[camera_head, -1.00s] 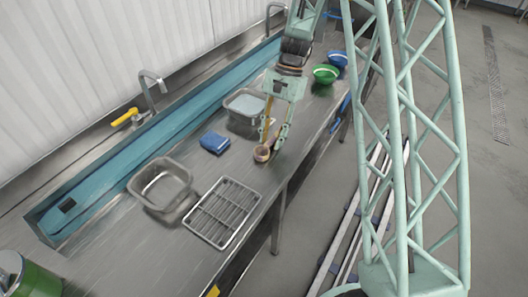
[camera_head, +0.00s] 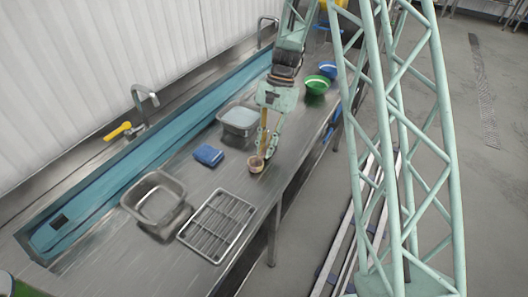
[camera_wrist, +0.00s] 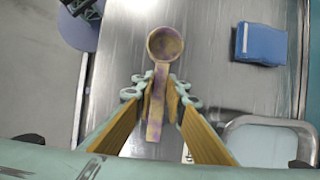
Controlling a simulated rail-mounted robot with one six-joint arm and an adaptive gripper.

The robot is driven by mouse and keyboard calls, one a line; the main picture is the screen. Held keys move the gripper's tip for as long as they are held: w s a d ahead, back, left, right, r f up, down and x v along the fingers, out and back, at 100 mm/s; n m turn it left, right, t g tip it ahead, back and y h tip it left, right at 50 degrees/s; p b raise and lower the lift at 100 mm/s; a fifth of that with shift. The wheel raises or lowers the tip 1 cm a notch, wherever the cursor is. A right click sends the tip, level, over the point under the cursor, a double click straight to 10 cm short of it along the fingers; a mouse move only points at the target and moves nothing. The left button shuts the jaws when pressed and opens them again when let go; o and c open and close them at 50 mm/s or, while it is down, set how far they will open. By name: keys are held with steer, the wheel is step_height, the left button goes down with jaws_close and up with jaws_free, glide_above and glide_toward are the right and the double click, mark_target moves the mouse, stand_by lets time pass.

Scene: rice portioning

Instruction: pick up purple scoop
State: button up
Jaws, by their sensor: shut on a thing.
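The scoop shows in the wrist view (camera_wrist: 165,45) as a round cup with a straight handle, mottled purple and yellowish. My gripper (camera_wrist: 160,82) is shut on its handle, with one finger on each side, and the cup sticks out beyond the fingertips. In the head view, the scoop's cup (camera_head: 256,164) hangs at the tips of my gripper (camera_head: 266,148) over the steel counter, near its front edge. I cannot tell how far the cup is above the counter.
A blue block (camera_head: 208,156) lies left of the scoop. A steel pan (camera_head: 153,198) and a wire rack (camera_head: 218,226) are nearer. A container (camera_head: 239,119) stands behind the block. A green bowl (camera_head: 317,86) and a blue bowl (camera_head: 328,69) stand farther right.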

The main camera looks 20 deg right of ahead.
mark_target(263, 153)
steer(key=shift+r, duration=1.7)
steer(key=s, duration=0.5)
steer(key=s+r, duration=0.1)
steer(key=s, duration=1)
steer(key=shift+r+p, duration=0.2)
steer(key=shift+p, duration=0.1)
steer(key=shift+w, duration=0.15)
